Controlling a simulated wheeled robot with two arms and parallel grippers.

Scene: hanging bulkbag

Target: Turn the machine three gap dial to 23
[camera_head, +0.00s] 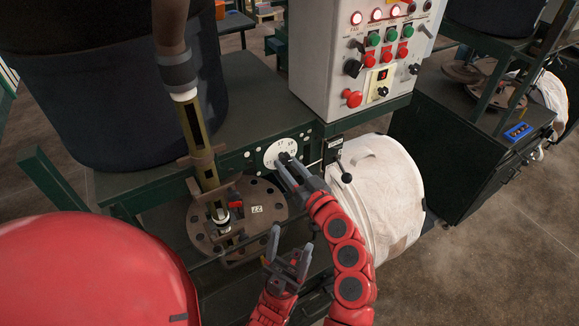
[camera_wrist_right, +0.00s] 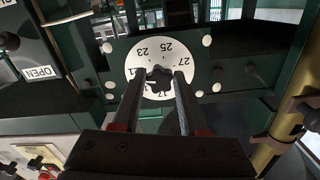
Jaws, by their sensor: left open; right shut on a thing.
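The gap dial (camera_head: 271,153) is a white numbered disc on the dark green machine front. In the right wrist view the dial (camera_wrist_right: 146,62) shows 23 and 25 at its top and 27 at its right. Its dark lobed knob (camera_wrist_right: 158,78) is at the centre. My right gripper (camera_head: 285,162) is shut on the knob, one finger on each side; the fingers hide part of the lower numbers. The pointer mark cannot be made out. My left gripper (camera_head: 287,262) is open and empty, lower down and apart from the dial.
A white control box (camera_head: 330,75) with lamps and buttons stands above right of the dial. A white bulk bag (camera_head: 395,195) hangs to the right, near a black ball-ended lever (camera_head: 346,177). A round bolted plate (camera_head: 262,207) lies left of my grippers. Bare floor shows at lower right.

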